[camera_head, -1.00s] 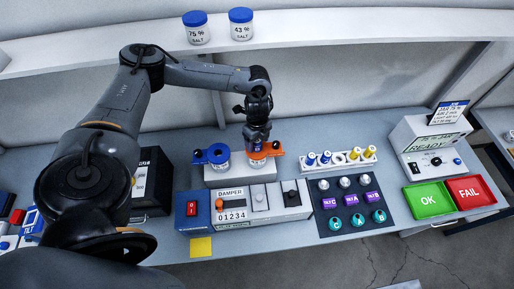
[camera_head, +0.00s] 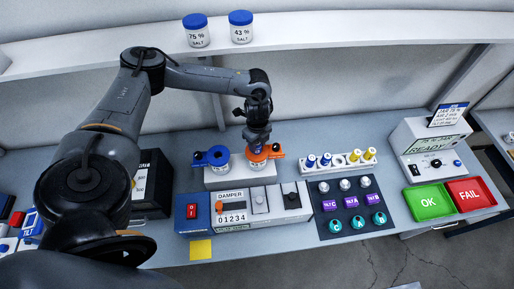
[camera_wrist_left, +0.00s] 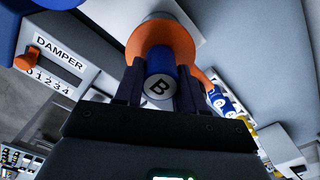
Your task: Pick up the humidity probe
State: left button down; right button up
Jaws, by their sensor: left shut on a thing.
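A blue cylindrical probe marked B (camera_wrist_left: 160,88) stands in the round opening of an orange collar (camera_wrist_left: 165,35) in the left wrist view. My left gripper (camera_wrist_left: 158,84) is shut on it, one dark finger on each side. In the head view the left gripper (camera_head: 257,139) is directly over the orange collar (camera_head: 262,154), which sits on a jar on a light block. The gripper hides most of the probe there. Whether the probe's lower end is still inside the jar cannot be told. My right gripper is not in view.
A jar with a blue collar (camera_head: 217,155) stands close left of the orange one. The damper panel (camera_head: 237,205) is in front. A white rack (camera_head: 340,160) with blue and yellow probes is to the right. The green OK tray (camera_head: 429,202) and red FAIL tray (camera_head: 470,191) lie farther right.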

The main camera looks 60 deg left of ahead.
pick_arm(q)
jog(key=shift+r, duration=0.1)
jog(key=shift+r, duration=0.7)
notch_tip(320, 180, up, 2)
jog(key=shift+r+b, duration=0.1)
jog(key=shift+b, duration=0.4)
jog(key=w+d+r+p, duration=0.3)
jog(key=d+r, duration=0.4)
jog(key=d, duration=0.3)
jog(key=shift+w+d+r+p, duration=0.15)
jog(key=shift+w+d+p, duration=0.2)
jog(key=shift+w, duration=0.4)
